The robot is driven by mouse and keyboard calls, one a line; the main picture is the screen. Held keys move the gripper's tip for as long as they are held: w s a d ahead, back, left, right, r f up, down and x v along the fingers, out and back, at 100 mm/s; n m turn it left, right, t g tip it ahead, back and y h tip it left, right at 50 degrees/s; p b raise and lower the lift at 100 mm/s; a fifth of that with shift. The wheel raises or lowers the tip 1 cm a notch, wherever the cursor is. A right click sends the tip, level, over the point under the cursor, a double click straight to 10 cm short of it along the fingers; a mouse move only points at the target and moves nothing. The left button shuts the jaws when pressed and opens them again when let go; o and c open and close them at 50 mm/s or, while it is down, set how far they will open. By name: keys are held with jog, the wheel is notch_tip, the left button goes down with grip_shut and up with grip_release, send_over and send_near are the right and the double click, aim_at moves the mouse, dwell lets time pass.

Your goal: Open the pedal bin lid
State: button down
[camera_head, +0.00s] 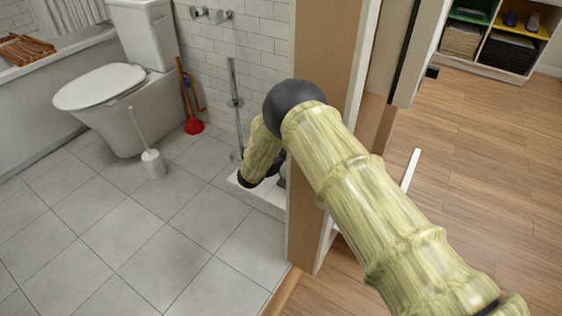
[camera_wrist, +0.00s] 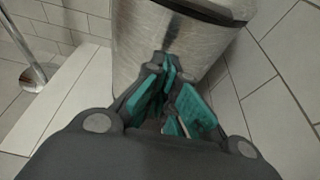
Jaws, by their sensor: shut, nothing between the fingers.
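The pedal bin (camera_wrist: 138,40) shows in the wrist view as a brushed-metal body at the top middle. A dark band (camera_wrist: 212,12), at the lid edge, runs across its top right; most of the lid is out of frame. I cannot tell whether the lid is raised. No pedal is visible. My gripper (camera_wrist: 169,78), with teal pads, is shut and empty, its tips in front of the bin's metal side. I cannot tell whether they touch it. In the head view my arm and the wall end hide the bin, and the gripper is mostly hidden.
A wall end (camera_head: 318,130) stands beside my arm. A white ledge (camera_head: 262,196) and a chrome pole (camera_head: 235,105) are near the gripper. A toilet (camera_head: 125,85), toilet brush (camera_head: 152,162) and red plunger (camera_head: 193,125) stand left. The tiled floor (camera_head: 130,240) at front left is clear.

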jog(key=shift+w+d+r+b, duration=0.15)
jog(key=shift+w+d+r, duration=0.05)
jog(key=shift+r, duration=0.8)
jog(key=shift+w+d+r+b, duration=0.15)
jog(key=shift+r, duration=0.8)
